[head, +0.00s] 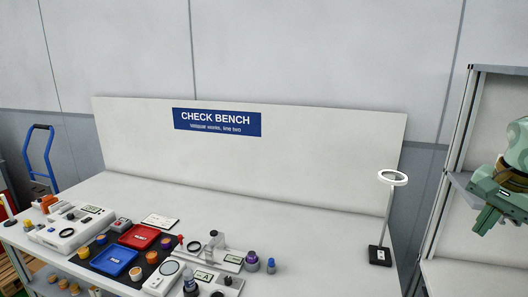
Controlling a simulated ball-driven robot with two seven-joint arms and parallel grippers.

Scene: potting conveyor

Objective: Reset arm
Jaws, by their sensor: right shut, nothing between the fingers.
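My right gripper (487,218) is at the right edge of the head view, green, with its fingers pointing down and left. It is shut and empty, raised in front of the grey shelf unit and apart from the bench. Part of my right arm is cut off by the picture edge. My left gripper is not in view.
A white check bench (310,235) carries a red tray (139,236), a blue tray (113,260), several small jars and instruments at its left. A ring lamp (393,178) stands at its right end. The bench's middle right is clear. A shelf unit (455,180) stands at right.

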